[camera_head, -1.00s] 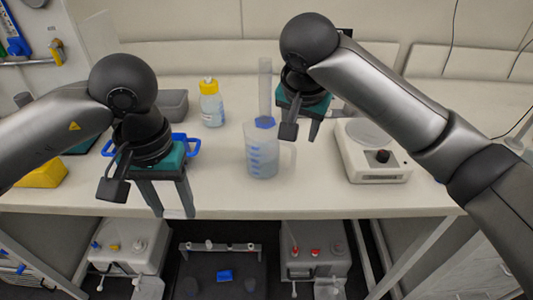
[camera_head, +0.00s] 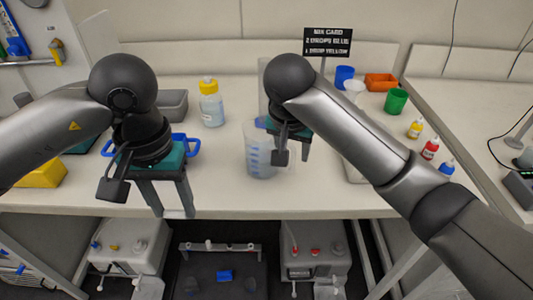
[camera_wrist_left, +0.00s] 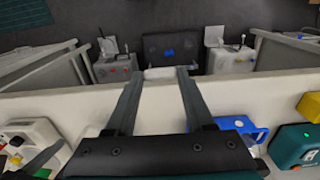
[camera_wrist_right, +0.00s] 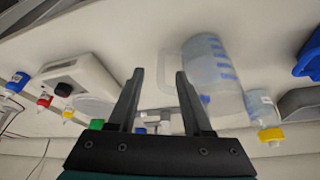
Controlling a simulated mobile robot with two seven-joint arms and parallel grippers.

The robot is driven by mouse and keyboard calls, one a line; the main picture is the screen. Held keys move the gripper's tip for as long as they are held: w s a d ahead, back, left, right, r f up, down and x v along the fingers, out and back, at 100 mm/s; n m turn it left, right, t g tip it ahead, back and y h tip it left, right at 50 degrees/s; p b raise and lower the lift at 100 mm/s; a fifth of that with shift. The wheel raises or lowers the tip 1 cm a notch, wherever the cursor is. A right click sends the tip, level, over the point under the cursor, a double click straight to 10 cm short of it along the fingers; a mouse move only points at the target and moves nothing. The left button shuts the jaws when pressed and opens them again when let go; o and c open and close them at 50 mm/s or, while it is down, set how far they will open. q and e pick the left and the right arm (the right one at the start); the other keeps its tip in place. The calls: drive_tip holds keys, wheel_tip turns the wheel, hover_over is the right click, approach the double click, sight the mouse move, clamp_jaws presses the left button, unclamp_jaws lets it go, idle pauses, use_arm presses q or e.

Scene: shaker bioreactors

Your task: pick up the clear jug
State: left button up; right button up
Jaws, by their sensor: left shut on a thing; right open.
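The clear jug (camera_head: 258,162) with blue markings stands upright near the middle of the bench. In the right wrist view the jug (camera_wrist_right: 218,75) shows with its clear handle towards the fingers. My right gripper (camera_head: 293,160) is open, close to the jug's right side. The handle shows partly between and beyond its fingertips (camera_wrist_right: 160,74); I cannot tell whether they touch. My left gripper (camera_head: 175,212) is over the bench's front edge, far left of the jug. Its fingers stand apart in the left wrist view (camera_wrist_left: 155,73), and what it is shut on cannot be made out.
A yellow-capped bottle (camera_head: 211,108) and grey bin (camera_head: 172,104) stand left of the jug. A clear cylinder (camera_head: 263,82) stands behind it, partly hidden by my right arm. A white device (camera_wrist_right: 88,82) is beyond the handle side.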

sight(292, 159)
drive_tip(key=x, duration=0.5)
drive_tip(key=shift+s+a, duration=0.1)
drive_tip(key=shift+a, duration=0.05)
clamp_jaws()
idle(1.2)
